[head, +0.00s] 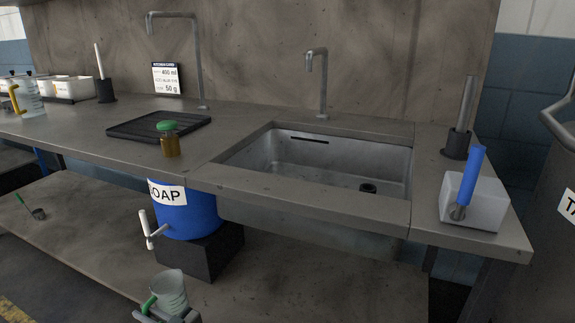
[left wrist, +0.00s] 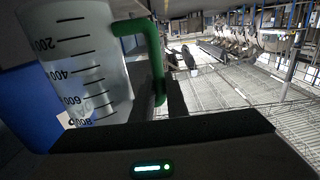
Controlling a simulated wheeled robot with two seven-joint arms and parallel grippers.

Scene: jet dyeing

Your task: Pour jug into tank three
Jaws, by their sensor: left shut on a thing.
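A clear graduated jug (head: 173,289) with a green handle is at the bottom of the head view, in front of the lower shelf. My left gripper (head: 160,312) is shut on its green handle. In the left wrist view, the jug (left wrist: 85,65) fills the left side with its scale marks showing, and the green handle (left wrist: 152,50) is at the jaws. I cannot tell how much liquid is in it. A large grey tank (head: 556,170) stands at the right edge, with a label cut off after "TA", so its number is hidden. My right gripper is not in view.
A sink (head: 320,157) is set in the grey counter (head: 95,132). A blue soap bucket (head: 187,215) with a white tap sits below it.

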